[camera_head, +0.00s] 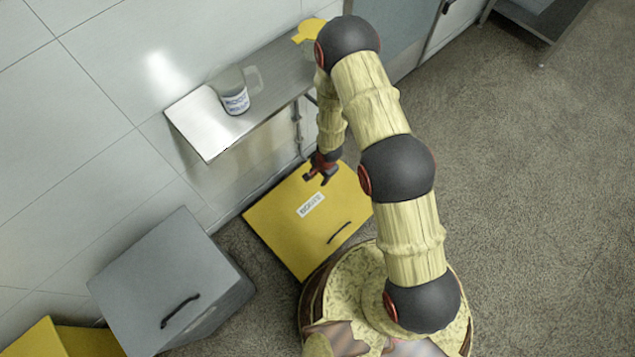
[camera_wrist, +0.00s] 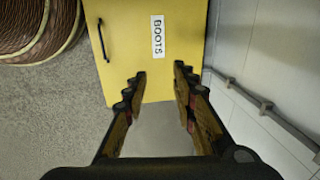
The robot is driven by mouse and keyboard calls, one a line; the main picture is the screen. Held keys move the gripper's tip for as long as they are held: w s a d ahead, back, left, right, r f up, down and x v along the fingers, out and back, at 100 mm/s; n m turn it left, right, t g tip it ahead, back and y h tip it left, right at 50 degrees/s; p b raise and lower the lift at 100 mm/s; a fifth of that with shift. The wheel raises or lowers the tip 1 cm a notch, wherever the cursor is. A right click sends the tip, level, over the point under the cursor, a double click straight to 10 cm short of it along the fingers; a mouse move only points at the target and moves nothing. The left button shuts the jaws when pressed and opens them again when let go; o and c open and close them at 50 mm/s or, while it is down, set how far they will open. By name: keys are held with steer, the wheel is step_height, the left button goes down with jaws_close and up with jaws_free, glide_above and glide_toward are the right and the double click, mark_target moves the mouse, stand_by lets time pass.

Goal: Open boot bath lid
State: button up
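The boot bath is a low yellow box whose flat lid (camera_head: 290,237) is closed. The lid has a white label, which reads BOOTS in the wrist view (camera_wrist: 158,36). A dark bar handle (camera_head: 339,233) sits near the lid's front edge, close to my base; it also shows at the upper left in the wrist view (camera_wrist: 102,40).
A metal shelf (camera_head: 208,136) on the wall holds a labelled jug (camera_head: 233,92) and a yellow item (camera_head: 308,31). A grey handled bin (camera_head: 165,275) and another yellow box (camera_head: 62,340) stand left. Open floor (camera_head: 520,180) lies right. A pipe (camera_wrist: 266,104) runs along the wall.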

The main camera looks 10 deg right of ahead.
steer(key=r, duration=0.5)
steer(key=shift+s+d+r, duration=0.2)
steer(key=shift+s+d, duration=0.05)
steer(key=shift+s, duration=0.15)
steer(key=shift+c, duration=0.6)
